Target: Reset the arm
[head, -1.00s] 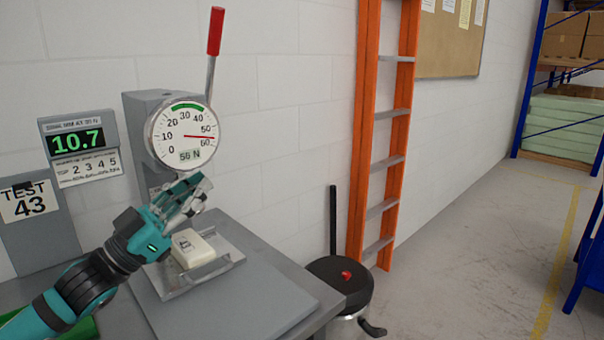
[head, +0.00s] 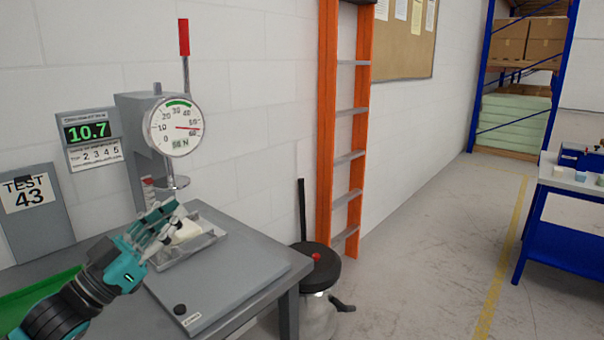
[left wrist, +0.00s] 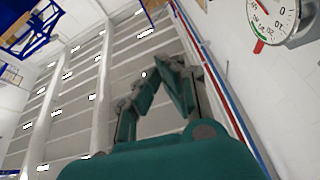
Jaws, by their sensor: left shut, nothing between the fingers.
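My left gripper (head: 164,222) is shut with nothing in it, in front of the foam tester. It also shows in the left wrist view (left wrist: 155,80), pointing up toward the ceiling. The tester has a round dial gauge (head: 174,127) with its needle near the top of its scale. Its red-handled lever (head: 184,38) stands upright. A pale foam block (head: 187,231) sits in a clear tray (head: 208,240) below the press, partly hidden by my gripper. The gauge also shows at the upper right of the left wrist view (left wrist: 272,15). My right gripper is not in view.
A display reading 10.7 (head: 87,132) and a TEST 43 sign (head: 26,193) stand at left. A green tray (head: 40,290) is at the table's left. A blue bench (head: 560,240) is far right.

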